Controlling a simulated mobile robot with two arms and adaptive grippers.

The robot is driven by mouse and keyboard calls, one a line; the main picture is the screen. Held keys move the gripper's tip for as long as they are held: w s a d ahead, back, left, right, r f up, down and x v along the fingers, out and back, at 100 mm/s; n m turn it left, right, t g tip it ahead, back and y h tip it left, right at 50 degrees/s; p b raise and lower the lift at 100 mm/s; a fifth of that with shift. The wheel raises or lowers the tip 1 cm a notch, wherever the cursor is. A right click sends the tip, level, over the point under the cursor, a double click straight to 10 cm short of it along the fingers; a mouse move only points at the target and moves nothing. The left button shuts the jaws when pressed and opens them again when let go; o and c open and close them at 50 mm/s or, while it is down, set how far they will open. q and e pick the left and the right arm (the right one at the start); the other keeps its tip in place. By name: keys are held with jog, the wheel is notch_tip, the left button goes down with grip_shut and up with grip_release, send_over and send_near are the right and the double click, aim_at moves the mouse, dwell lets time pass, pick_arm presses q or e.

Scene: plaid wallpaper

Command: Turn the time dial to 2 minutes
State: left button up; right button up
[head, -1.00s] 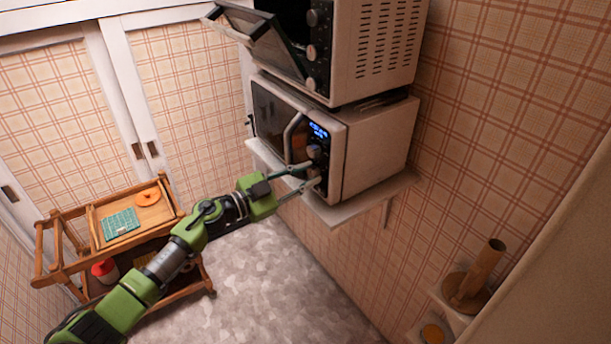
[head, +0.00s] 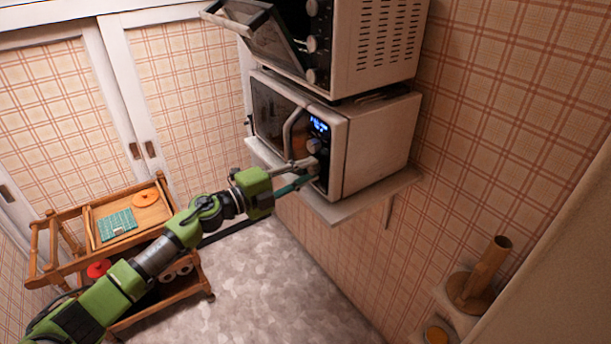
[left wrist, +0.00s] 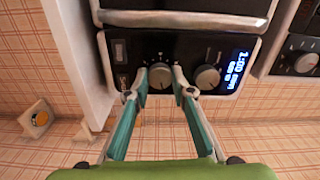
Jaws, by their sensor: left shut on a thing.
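The microwave (head: 370,150) sits on a wall shelf. Its dark control panel has a lit blue display (head: 319,124) and two round dials. In the left wrist view the display (left wrist: 236,70) lies sideways and seems to read 1:00 min. The dial farther from the display (left wrist: 160,78) is between the two fingertips of my left gripper (left wrist: 159,74), which is shut on it. The other dial (left wrist: 207,77), nearer the display, is free. In the head view my left gripper (head: 314,170) reaches the lower panel, and its fingers hide the lower dial. My right gripper is not in view.
An oven (head: 365,45) with its door tilted open stands above the microwave. The microwave's handle (head: 290,132) sticks out beside the panel. The white shelf (head: 350,205) lies just below my fingers. A wooden cart (head: 60,270) stands at the left.

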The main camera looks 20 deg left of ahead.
pick_arm(q)
jog(key=m+b, duration=0.1)
jog(key=m, duration=0.1)
jog(key=m+b, duration=0.1)
jog(key=m, duration=0.2)
jog(key=shift+f+m+b, duration=0.2)
jog(key=shift+m+b, duration=0.1)
jog(key=shift+b, duration=0.05)
jog(key=shift+r+m+b, duration=0.1)
jog(key=shift+m+b, duration=0.75)
jog(key=shift+m, duration=0.95)
jog(key=o, duration=1.1)
jog(key=v, duration=1.2)
